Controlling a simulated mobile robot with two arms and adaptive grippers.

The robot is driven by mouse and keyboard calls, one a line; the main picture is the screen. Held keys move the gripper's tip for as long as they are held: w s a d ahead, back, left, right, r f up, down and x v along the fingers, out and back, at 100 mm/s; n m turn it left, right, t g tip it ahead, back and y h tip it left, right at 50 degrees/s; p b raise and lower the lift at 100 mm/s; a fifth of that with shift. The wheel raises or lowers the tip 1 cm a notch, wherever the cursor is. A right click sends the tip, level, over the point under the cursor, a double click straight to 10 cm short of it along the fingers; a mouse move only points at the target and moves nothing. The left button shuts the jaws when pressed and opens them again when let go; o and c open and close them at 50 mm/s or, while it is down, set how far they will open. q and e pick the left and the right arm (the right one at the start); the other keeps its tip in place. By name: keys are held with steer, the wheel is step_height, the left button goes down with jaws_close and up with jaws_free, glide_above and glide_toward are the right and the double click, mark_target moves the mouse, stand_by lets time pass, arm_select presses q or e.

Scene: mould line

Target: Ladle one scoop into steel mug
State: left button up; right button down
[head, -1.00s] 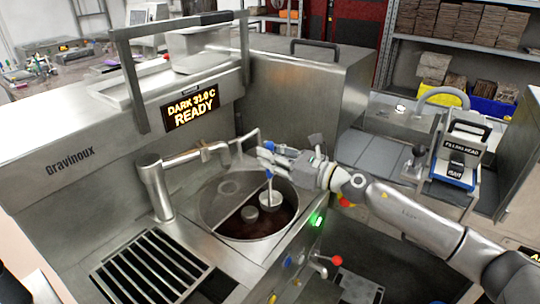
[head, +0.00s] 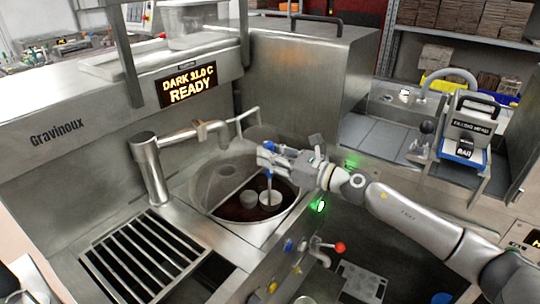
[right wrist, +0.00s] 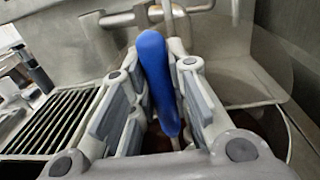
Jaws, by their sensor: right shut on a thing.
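The ladle's pale round bowl (head: 270,198) is in the steel tank (head: 203,205), at the dark chocolate (head: 232,212). I cannot tell how deep it sits. My right gripper (head: 268,156) is above the tank and shut on the ladle's blue handle, which stands nearly upright. In the right wrist view the blue handle (right wrist: 157,75) runs between the fingers. I cannot clearly make out a steel mug; a round rim (head: 305,299) is cut off at the bottom edge. My left gripper is not in view.
A steel spout (head: 180,138) reaches over the tank's back left. A slotted drain grate (head: 145,260) lies to the left. The display (head: 188,86) reads DARK 31.0 C READY. A red-knobbed lever (head: 339,247) sticks out in front, and a filling head (head: 468,130) stands at right.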

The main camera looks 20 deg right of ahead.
steer(key=shift+f+b, duration=4)
steer(key=shift+f, duration=0.5)
step_height(320, 180, up, 19)
steer(key=p, duration=1.8)
steer(key=shift+r, duration=0.1)
